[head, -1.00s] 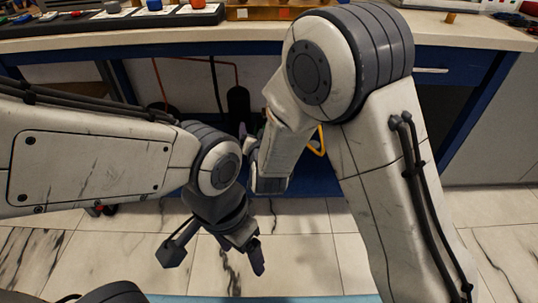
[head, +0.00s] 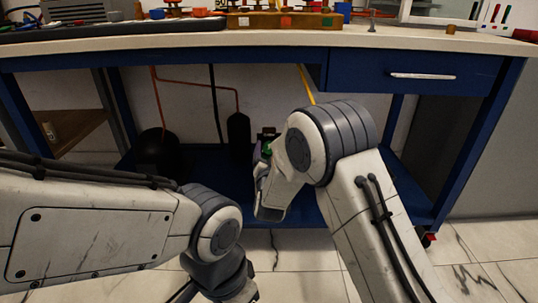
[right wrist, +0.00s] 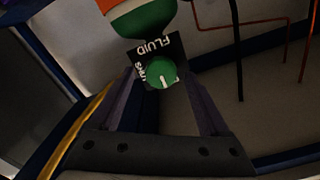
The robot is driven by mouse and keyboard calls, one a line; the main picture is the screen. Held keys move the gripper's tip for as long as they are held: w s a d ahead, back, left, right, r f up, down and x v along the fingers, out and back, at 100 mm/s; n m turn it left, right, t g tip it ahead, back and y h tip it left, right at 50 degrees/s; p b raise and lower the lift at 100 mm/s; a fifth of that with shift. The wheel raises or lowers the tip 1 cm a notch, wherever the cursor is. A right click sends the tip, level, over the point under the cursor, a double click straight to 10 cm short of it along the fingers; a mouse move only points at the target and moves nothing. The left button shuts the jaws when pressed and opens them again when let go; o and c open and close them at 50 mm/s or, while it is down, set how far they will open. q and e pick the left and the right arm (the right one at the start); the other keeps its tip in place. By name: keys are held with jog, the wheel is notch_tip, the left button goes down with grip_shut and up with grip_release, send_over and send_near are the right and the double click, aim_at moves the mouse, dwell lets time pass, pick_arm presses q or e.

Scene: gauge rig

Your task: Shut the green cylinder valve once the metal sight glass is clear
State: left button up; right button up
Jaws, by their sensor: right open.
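A round green knob (right wrist: 161,74) with a white mark, the cylinder valve, shows in the right wrist view in front of a black label with white letters. A green body with white and orange bands (right wrist: 140,18) is just above it in that picture. My right gripper (right wrist: 163,95) is open, its fingers on either side of the knob; contact cannot be told. In the head view my right gripper (head: 264,165) is mostly hidden by its own arm, with a bit of green beside it. My left gripper (head: 215,283) is cut off by the bottom edge. I cannot make out the sight glass.
The bench (head: 200,44) with a blue frame spans the view; a brass block (head: 285,20) and several fittings stand on it. Black vessels (head: 239,137) with red and black lines stand underneath. A yellow hose (head: 307,84) hangs near my right arm. Tiled floor is in front.

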jog(key=shift+w+a, duration=0.1)
jog(key=shift+w, duration=0.9)
grip_shut()
